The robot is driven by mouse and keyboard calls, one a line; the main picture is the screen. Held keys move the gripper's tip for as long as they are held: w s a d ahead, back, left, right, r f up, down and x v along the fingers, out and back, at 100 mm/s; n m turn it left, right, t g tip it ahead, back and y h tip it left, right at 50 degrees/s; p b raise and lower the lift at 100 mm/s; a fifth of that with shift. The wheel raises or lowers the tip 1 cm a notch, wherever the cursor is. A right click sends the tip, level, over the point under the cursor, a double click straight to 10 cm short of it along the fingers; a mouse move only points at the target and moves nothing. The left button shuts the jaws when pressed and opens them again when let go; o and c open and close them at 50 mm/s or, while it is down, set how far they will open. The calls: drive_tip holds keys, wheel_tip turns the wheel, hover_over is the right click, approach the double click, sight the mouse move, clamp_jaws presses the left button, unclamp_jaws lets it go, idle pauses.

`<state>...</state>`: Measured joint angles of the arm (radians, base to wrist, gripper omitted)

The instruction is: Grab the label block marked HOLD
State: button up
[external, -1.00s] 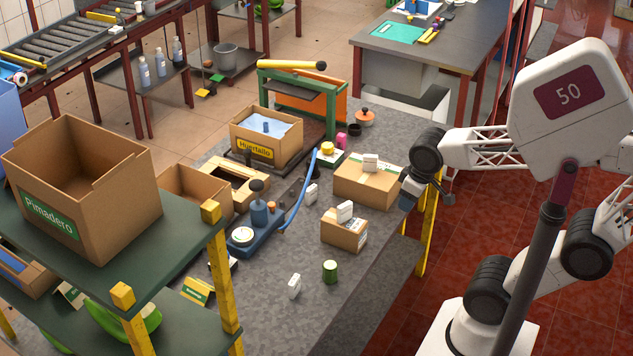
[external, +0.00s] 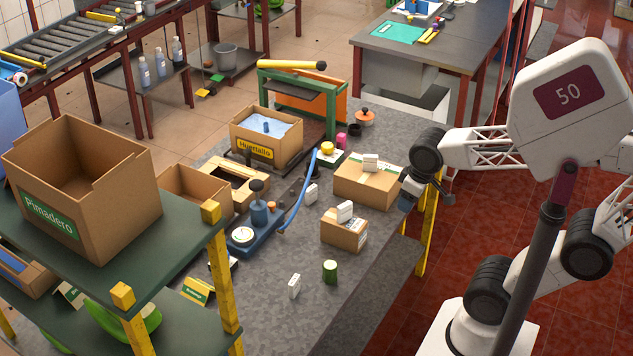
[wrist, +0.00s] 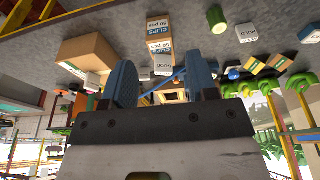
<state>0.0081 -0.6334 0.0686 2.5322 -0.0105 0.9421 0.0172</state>
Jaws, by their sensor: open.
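Several white label blocks are in view. One stands on the bench beside the green cylinder (external: 330,271); this bench block (external: 294,286) also shows in the wrist view (wrist: 247,34) with small dark print, too blurred to read surely as HOLD. A fourth block (external: 311,193) stands by the blue device. My gripper (wrist: 162,82) is open and empty, its blue fingers apart. In the external view it is at the bench's right edge, beside the larger carton.
The Huertallo box (external: 266,137) and a green frame are at the back. A shelf holds the Pimadero box (external: 85,190) at left. Bare bench (external: 345,307) lies around the green cylinder.

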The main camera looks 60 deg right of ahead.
sight(294, 287)
drive_tip(key=o, duration=0.5)
drive_tip(key=w+d+f+n+t+h, duration=0.1)
drive_tip(key=w+f+n+t+h, duration=0.1)
drive_tip(key=w+f+n+h, duration=0.6)
drive_tip(key=w+a+f+n+t+y, duration=0.1)
drive_tip(key=w+a+n+t, duration=0.1)
drive_tip(key=a+n, duration=0.2)
drive_tip(key=w+a+f+n+t+y, duration=0.2)
drive_tip(key=a+n, duration=0.3)
drive_tip(key=n, duration=0.4)
drive_tip(key=w+a+f+n+t+y, duration=0.1)
drive_tip(key=w+a+n+t, duration=0.2)
drive_tip(key=n, duration=0.4)
drive_tip(key=shift+w+a+f+t+y, duration=0.15)
drive_tip(key=shift+w+a+t+y, duration=0.1)
drive_tip(key=shift+a, duration=0.2)
drive_tip(key=shift+w+a+f+t+y, duration=0.1)
drive_tip(key=shift+w+a+t+y, duration=0.1)
drive_tip(key=shift+a, duration=0.25)
drive_tip(key=a+f+n+y, duration=0.1)
drive_tip(key=a+f+n, duration=0.1)
drive_tip(key=a+n, duration=0.1)
drive_tip(key=a+f+n+y, duration=0.2)
drive_tip(key=a+n, duration=0.1)
drive_tip(key=a+f+n+t+y, duration=0.1)
drive_tip(key=a+f+n, duration=0.1)
drive_tip(key=a+n, duration=0.1)
drive_tip(key=shift+s+a+f+y, duration=0.1)
drive_tip(key=shift+s+a+y, duration=0.2)
drive_tip(key=shift+a+y, duration=0.1)
